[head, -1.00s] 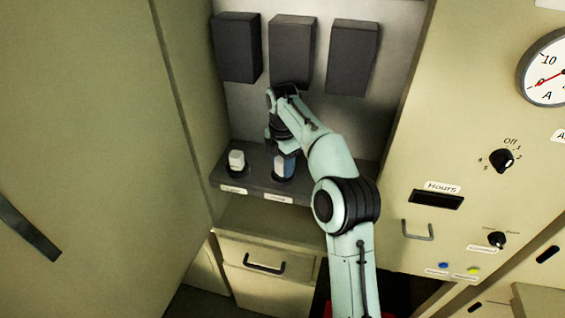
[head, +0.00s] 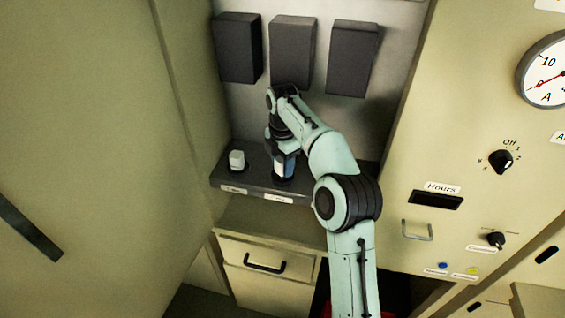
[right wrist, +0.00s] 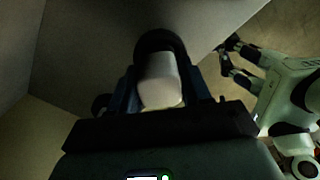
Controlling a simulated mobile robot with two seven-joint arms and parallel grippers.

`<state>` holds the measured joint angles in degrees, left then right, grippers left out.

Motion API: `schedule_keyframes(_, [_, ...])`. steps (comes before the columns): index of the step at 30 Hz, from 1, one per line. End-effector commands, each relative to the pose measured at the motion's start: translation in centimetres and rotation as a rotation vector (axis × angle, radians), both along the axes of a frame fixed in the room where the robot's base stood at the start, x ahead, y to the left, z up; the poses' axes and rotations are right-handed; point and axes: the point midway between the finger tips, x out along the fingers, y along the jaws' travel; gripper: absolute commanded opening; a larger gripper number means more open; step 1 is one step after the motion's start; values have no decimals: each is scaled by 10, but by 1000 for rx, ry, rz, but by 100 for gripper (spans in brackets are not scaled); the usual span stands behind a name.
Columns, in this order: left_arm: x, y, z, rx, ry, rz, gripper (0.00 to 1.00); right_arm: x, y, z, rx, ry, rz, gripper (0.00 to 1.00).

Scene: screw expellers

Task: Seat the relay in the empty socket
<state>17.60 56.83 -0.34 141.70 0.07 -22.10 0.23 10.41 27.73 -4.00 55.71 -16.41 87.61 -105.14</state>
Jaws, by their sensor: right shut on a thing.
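A white relay (right wrist: 160,78) is between the fingers of my right gripper (right wrist: 165,92), which is shut on it. In the head view my right gripper (head: 284,166) is low over the right-hand socket place of the dark shelf (head: 258,185), with the white relay showing at its fingers. The fingers hide most of the socket; I cannot tell whether the relay's base is in it. In the right wrist view a dark round shape (right wrist: 160,41) lies just beyond the relay. My left gripper (right wrist: 234,60) shows at the right there, with its dark fingers apart, away from the relay.
Another white relay (head: 236,160) stands upright at the left of the shelf. Three dark boxes (head: 291,50) hang on the back wall above. A cabinet panel with knobs (head: 501,161) and a gauge is to the right; a drawer (head: 265,262) is below.

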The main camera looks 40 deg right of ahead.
Motion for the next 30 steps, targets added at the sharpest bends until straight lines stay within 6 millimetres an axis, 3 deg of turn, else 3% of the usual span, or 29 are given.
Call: schedule_keyframes(30, [-6,0,-4,0,7,0,43,0,0,-14,0,1,0,16])
